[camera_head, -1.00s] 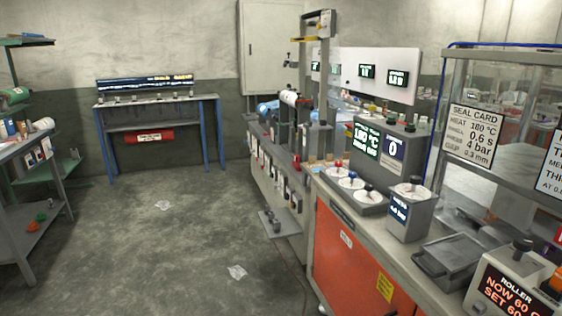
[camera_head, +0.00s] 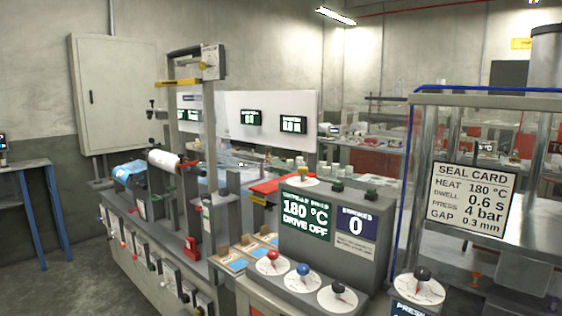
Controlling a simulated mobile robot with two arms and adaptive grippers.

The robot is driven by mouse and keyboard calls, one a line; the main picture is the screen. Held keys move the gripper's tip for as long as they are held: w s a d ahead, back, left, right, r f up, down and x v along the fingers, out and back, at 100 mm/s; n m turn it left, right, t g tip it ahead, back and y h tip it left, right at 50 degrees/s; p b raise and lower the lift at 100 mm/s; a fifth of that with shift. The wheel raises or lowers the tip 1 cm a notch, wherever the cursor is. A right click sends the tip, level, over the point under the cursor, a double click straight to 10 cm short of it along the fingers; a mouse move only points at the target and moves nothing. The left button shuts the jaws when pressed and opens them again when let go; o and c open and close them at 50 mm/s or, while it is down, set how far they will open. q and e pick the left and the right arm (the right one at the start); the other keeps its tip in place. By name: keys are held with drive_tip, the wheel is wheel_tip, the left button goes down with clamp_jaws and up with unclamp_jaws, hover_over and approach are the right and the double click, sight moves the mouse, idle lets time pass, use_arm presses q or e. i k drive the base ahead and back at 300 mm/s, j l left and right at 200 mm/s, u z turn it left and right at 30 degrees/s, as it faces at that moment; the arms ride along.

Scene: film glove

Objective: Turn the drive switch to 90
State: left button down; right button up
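A grey control box (camera_head: 365,262) stands on the bench at centre right. Its green-lit display (camera_head: 304,217) reads 180 °C and DRIVE OFF. A second display (camera_head: 356,226) reads 0. On the sloped front are three round white dials: one with a red knob (camera_head: 272,255), one with a blue knob (camera_head: 303,269) and one with a black knob (camera_head: 338,288). Another dial with a black knob (camera_head: 422,274) sits on a separate box to the right. The dial markings are too small to read, so I cannot tell which one is the drive switch. Neither gripper is in view.
A SEAL CARD sign (camera_head: 472,199) hangs on a clear guarded frame at the right. A long machine with a roll (camera_head: 165,160) and several levers runs along the left. A grey cabinet (camera_head: 113,95) is on the back wall. Open floor (camera_head: 50,285) shows at lower left.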

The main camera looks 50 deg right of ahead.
sight(303, 170)
drive_tip(key=i+z, duration=0.4)
drive_tip(key=i+j+z, duration=0.2)
drive_tip(key=z, duration=0.25)
drive_tip(key=i+j+z, duration=0.4)
drive_tip(key=i+l, duration=0.05)
drive_tip(key=l, duration=0.05)
